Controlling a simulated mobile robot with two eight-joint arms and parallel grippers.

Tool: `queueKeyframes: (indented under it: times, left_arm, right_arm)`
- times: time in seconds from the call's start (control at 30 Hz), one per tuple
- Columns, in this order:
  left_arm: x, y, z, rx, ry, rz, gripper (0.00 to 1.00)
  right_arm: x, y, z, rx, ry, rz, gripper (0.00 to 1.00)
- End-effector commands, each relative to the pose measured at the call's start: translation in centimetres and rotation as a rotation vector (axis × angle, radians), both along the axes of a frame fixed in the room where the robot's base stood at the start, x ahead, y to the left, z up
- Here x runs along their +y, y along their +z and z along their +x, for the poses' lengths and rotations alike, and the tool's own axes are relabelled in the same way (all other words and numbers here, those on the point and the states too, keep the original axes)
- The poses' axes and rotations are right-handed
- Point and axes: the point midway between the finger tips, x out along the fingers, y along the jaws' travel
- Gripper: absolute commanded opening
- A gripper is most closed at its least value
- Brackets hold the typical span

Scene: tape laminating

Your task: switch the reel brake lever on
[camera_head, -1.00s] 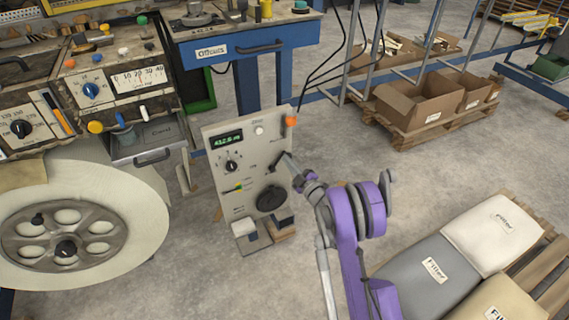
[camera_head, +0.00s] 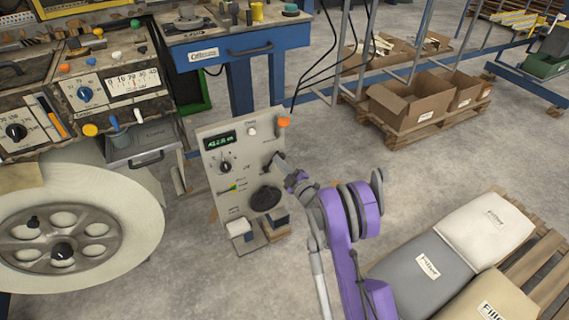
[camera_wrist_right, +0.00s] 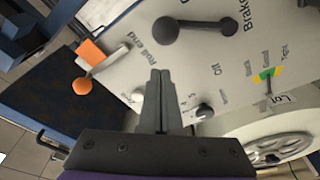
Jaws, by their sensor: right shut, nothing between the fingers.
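The light grey control panel (camera_head: 225,192) stands upright on the floor in the middle of the head view. In the right wrist view its face (camera_wrist_right: 130,22) shows turned sideways. There a dark lever (camera_wrist_right: 197,25) with rounded ends lies beside the "Brake" lettering; "Off" is printed nearby. My right gripper (camera_head: 278,160) is at the panel's right side, and hides part of the face there. In the right wrist view the right gripper (camera_wrist_right: 160,73) is shut and empty, its tips apart from the dark lever in the picture. My left gripper is not in view.
An orange knob (camera_head: 283,122) sits at the panel's upper right corner. A large white reel (camera_head: 128,205) stands to the left, a blue bench (camera_head: 285,72) behind. Filler sacks (camera_head: 430,275) lie on a pallet at the lower right. Bare floor lies between panel and sacks.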

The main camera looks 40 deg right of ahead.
Motion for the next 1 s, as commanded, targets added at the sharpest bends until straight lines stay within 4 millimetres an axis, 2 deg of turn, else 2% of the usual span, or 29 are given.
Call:
queueKeyframes:
  times: [0.03,0.3,0.5,0.67,1.0]
  left_arm:
    - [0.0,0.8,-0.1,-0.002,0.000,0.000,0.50]
    - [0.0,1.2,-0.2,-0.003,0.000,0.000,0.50]
    - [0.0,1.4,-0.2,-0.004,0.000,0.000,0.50]
    - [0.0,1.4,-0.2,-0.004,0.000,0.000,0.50]
    - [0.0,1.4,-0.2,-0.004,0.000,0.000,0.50]
  right_arm:
    - [0.9,1.2,0.3,0.000,0.004,0.002,0.00]
    - [1.2,0.1,-6.0,0.000,-0.003,-0.001,0.00]
    - [1.6,-0.3,-8.8,0.000,-0.002,-0.001,0.00]
    - [1.7,-0.4,-9.6,0.001,-0.001,0.000,0.00]
    - [1.7,-0.5,-9.6,0.000,0.000,0.000,0.00]
